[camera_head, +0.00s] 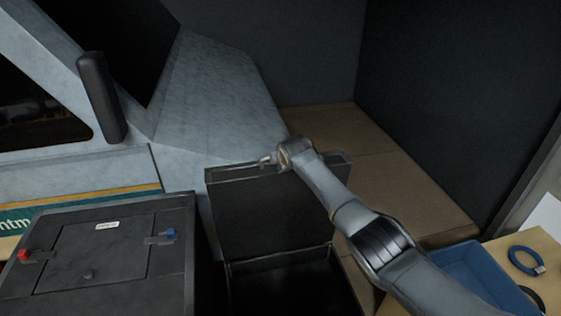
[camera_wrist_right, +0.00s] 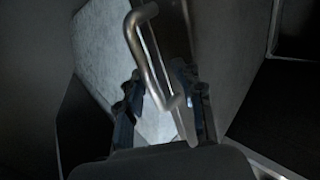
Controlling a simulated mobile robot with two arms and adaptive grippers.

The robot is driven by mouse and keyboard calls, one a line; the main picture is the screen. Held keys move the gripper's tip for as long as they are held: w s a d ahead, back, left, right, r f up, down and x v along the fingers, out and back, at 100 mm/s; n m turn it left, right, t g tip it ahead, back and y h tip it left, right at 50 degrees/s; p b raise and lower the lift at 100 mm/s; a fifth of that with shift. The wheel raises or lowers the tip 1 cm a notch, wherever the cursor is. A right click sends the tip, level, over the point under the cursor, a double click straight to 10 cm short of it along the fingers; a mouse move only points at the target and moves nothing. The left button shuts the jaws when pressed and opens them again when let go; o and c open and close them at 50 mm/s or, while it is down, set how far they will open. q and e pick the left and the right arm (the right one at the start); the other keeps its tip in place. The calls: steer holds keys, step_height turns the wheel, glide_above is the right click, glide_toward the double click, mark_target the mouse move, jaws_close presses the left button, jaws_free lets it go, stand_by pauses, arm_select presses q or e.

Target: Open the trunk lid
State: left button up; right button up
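The dark trunk (camera_head: 228,291) stands at the lower middle of the head view. Its lid (camera_head: 268,215) is raised, standing about upright at the back of the box, and the dark inside shows below it. My right gripper (camera_head: 268,159) is at the lid's top edge. In the right wrist view the fingers of my right gripper (camera_wrist_right: 163,102) are apart, with a bent metal handle (camera_wrist_right: 147,55) reaching between them. I see a gap beside the handle; whether one finger touches it is unclear. My left gripper is out of view.
A black case (camera_head: 75,247) with red and blue latches stands left of the trunk. A grey-white vehicle-like body (camera_head: 215,95) rises behind. A brown ledge (camera_head: 390,175) lies behind the lid.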

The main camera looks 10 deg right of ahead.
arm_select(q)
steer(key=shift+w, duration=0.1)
arm_select(e)
steer(key=shift+f, duration=0.1)
steer(key=shift+s, duration=0.1)
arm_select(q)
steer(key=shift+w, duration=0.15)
arm_select(e)
steer(key=v, duration=1.2)
